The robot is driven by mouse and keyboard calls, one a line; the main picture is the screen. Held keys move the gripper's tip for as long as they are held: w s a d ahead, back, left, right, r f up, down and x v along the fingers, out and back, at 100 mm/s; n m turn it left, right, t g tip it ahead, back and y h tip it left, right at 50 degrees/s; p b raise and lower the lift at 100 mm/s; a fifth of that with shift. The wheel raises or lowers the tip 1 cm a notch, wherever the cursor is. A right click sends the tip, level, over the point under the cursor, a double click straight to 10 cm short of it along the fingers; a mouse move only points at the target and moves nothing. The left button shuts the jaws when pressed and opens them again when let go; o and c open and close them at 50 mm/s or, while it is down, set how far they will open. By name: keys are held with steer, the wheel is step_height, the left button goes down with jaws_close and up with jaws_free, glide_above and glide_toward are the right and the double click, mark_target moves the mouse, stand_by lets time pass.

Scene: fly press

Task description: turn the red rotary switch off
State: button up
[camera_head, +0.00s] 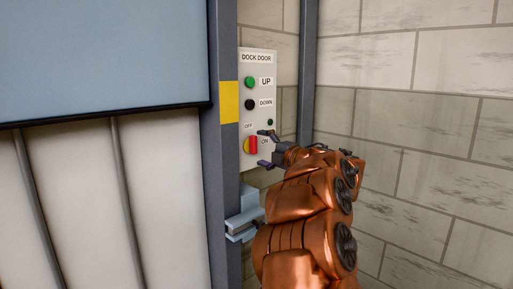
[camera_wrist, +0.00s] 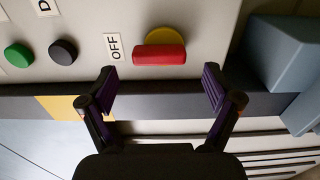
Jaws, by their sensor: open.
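The red rotary switch (camera_head: 253,145) sits on a yellow round base, low on the grey dock door panel (camera_head: 258,61). In the head view its red handle stands upright, with an OFF label above left and an ON label to the right. In the wrist view the red handle (camera_wrist: 159,54) lies crosswise ahead of the fingers, with the OFF label (camera_wrist: 114,47) at its left. My gripper (camera_head: 265,148) is open in front of the switch. In the wrist view the fingers (camera_wrist: 160,88) are spread wider than the handle, with no visible contact.
Green UP (camera_head: 250,82) and black DOWN (camera_head: 250,104) buttons are above the switch. A small dark green indicator (camera_head: 270,122) is at the panel's right. A blue-grey bracket (camera_head: 243,226) juts out below the panel. Posts stand at either side.

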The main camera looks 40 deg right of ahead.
steer(key=s, duration=0.8)
steer(key=shift+s+a, duration=0.15)
steer(key=shift+s, duration=0.2)
